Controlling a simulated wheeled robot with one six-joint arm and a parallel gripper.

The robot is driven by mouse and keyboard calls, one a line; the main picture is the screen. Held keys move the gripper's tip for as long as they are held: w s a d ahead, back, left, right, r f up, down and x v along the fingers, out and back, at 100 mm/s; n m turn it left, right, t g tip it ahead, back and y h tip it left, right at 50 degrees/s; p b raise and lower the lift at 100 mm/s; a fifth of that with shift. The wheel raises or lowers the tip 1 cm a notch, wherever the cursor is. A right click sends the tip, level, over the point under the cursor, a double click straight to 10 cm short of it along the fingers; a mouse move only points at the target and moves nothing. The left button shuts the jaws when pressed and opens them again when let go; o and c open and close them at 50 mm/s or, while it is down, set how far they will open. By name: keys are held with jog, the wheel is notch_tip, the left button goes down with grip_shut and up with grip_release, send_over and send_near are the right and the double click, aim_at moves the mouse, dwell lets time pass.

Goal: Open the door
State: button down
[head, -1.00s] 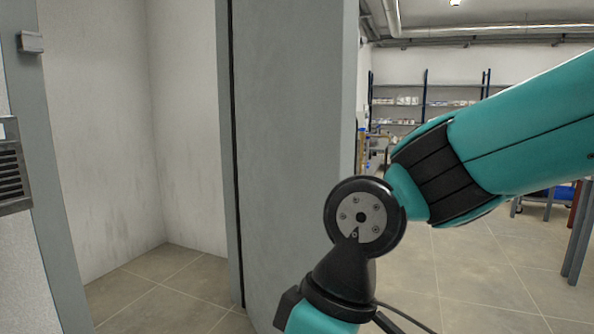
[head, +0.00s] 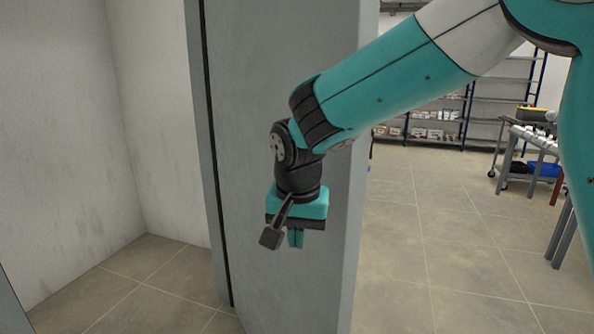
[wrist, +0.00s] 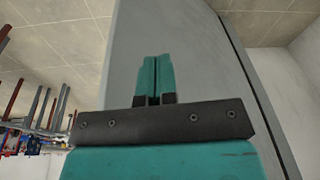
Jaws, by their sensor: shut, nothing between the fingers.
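The grey door (head: 245,90) stands ajar in the head view, with a wide opening to its left. Its free vertical edge (head: 355,200) is on the right. My gripper (head: 296,240) hangs fingers down in front of the door's face, shut and empty. In the wrist view the two teal fingers (wrist: 155,78) are together, with the door panel (wrist: 200,45) behind them. I cannot tell whether the fingers touch the door. No handle shows in these views.
Pale walls (head: 150,110) and a tiled floor lie through the opening at left. To the right, a tiled floor (head: 430,240) is clear up to shelves (head: 430,125) and a workbench (head: 540,140).

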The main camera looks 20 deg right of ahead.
jog(key=w+a+r+m+t+h+p, duration=0.1)
jog(key=w+a+r+m+h+p, duration=0.25)
jog(key=w+m+p, duration=0.55)
jog(key=w+a+r+m+h+p, duration=0.3)
jog(key=w+m+h+p, duration=0.1)
jog(key=m+p, duration=0.8)
jog(key=d+f+m+h+b, duration=0.1)
jog(key=d+f+m+b, duration=0.5)
jog(key=b, duration=1.2)
jog(key=shift+d+f+m+g, duration=0.35)
jog(key=shift+d+f, duration=1.1)
jog(key=shift+d, duration=0.65)
jog(key=shift+w, duration=0.1)
